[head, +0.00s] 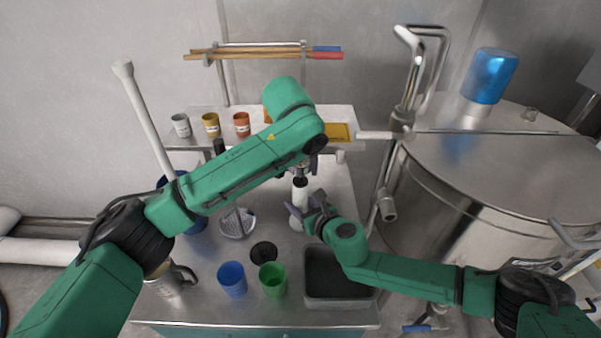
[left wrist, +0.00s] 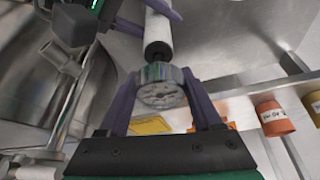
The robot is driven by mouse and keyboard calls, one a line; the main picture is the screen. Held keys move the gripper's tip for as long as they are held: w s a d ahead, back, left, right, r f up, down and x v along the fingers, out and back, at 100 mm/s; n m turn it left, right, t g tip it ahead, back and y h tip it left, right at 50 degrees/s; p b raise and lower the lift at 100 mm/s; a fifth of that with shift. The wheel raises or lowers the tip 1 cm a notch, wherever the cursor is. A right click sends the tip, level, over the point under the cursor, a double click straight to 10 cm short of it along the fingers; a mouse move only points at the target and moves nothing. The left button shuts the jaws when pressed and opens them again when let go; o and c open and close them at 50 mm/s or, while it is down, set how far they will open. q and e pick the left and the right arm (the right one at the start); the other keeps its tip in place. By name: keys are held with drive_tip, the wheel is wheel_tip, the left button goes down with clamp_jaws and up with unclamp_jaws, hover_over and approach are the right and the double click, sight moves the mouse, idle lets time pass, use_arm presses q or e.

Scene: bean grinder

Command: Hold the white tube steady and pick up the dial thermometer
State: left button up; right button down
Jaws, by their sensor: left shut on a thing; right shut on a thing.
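The white tube (head: 299,196) stands upright on the steel table, with a black top end (head: 300,181). My right gripper (head: 305,214) is shut on the tube low on its body. In the left wrist view the tube (left wrist: 158,33) also shows, with purple fingers of the right gripper beside it. The dial thermometer (left wrist: 160,90) is a round grey metal gauge at the tube's black end. My left gripper (left wrist: 161,82) is shut on it, one finger on each side. In the head view my left gripper (head: 303,169) is above the tube and the thermometer is mostly hidden.
Blue cup (head: 232,280), green cup (head: 272,280) and dark tray (head: 332,276) stand at the table's front. A black disc (head: 263,253) lies behind the cups. Small labelled cups line the back shelf, including a red-brown one (head: 242,124). A large steel vessel (head: 460,215) stands right.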

drive_tip(key=shift+s+f, duration=0.1)
use_arm(q)
wheel_tip(320, 180, up, 16)
use_arm(e)
drive_tip(key=shift+c, duration=1.1)
unclamp_jaws()
use_arm(q)
drive_tip(key=shift+f, duration=0.1)
